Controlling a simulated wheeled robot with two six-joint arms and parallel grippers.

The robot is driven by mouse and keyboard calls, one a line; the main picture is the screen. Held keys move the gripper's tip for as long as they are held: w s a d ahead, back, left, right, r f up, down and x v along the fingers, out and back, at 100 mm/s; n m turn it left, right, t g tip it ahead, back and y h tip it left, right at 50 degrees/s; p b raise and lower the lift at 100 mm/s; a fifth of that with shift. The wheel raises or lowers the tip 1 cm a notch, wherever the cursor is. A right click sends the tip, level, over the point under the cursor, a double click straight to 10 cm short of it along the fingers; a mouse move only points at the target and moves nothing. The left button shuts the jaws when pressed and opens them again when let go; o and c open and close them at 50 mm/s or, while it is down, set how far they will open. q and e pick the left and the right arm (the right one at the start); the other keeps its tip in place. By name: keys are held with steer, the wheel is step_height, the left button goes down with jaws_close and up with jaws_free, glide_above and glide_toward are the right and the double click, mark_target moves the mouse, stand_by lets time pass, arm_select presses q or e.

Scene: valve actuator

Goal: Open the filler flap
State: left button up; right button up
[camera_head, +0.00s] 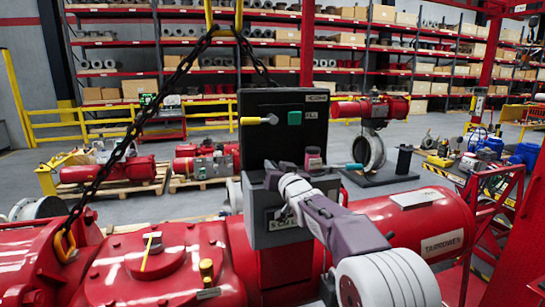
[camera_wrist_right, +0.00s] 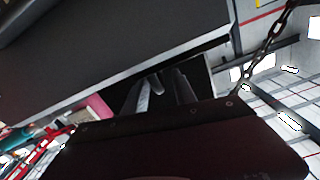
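A dark grey control box (camera_head: 262,132) stands on the red actuator in the middle of the head view. It carries a green block (camera_head: 294,118), a small label reading roughly "FILL" (camera_head: 311,114) and a yellow-tipped lever (camera_head: 259,120). I cannot tell which part is the filler flap. My right gripper (camera_head: 275,174) is at the box's lower front, its fingertips against or just in front of the dark face and hard to make out. In the right wrist view its grey fingers (camera_wrist_right: 163,90) reach toward a dark recess below a grey panel edge (camera_wrist_right: 120,75). My left gripper is not in view.
A black chain (camera_head: 150,130) hangs from a yellow hook to the red actuator body (camera_head: 160,275) at left. A red cylinder (camera_head: 425,225) lies right of the box. A pink knob (camera_head: 313,157) and a teal-tipped lever (camera_head: 345,167) sit close to my right gripper.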

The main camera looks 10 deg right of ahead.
mark_target(273, 163)
steer(key=shift+w+r+p, duration=0.2)
steer(key=shift+w+p, duration=0.35)
steer(key=shift+w, duration=0.5)
steer(key=shift+w+f, duration=0.3)
steer(key=shift+w, duration=0.2)
steer(key=shift+s, duration=0.15)
jaws_close()
steer(key=shift+r, duration=0.1)
